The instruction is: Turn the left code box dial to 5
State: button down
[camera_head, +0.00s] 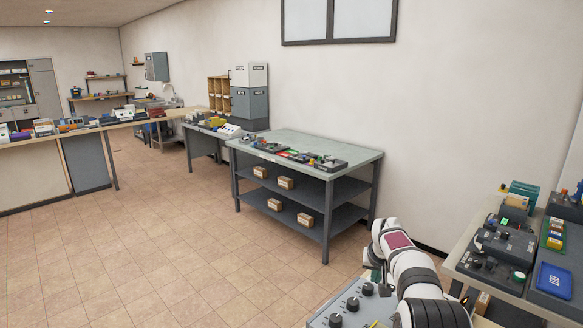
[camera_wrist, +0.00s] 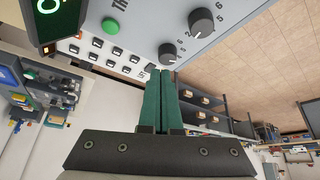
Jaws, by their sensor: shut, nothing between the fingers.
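The code box is a grey panel with several black dials; its face (camera_wrist: 225,50) fills the top of the wrist view. One dial (camera_wrist: 202,21) is large, with white numbers around it. A smaller dial (camera_wrist: 168,52) sits nearer my fingers. In the head view three dark dials stand in a slanting row, the nearest (camera_head: 335,320), the middle one (camera_head: 352,304) and the farthest (camera_head: 367,289). Which is the left dial, and its setting, I cannot tell for sure. My gripper (camera_wrist: 160,73) has green fingers, shut and empty, with tips close to the panel edge beside the smaller dial.
A green button (camera_wrist: 110,25), a lit green display (camera_wrist: 47,6) and rows of dark keys (camera_wrist: 105,52) lie left of the dials. In the head view a bench with devices (camera_head: 500,245) and a blue tray (camera_head: 553,281) stands right of my arm. The floor (camera_head: 160,250) is clear.

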aim_at(367, 296)
jog(key=f, duration=0.2)
jog(key=a+f, duration=0.1)
jog(key=f, duration=0.3)
jog(key=shift+w+a, duration=0.2)
jog(key=shift+a, duration=0.1)
jog(key=shift+w+d, duration=0.1)
jog(key=shift+w, duration=0.25)
dwell(0.6)
jog(key=shift+d, duration=0.2)
jog(key=shift+s+a, duration=0.1)
jog(key=shift+s, duration=0.3)
jog(key=shift+r, duration=3)
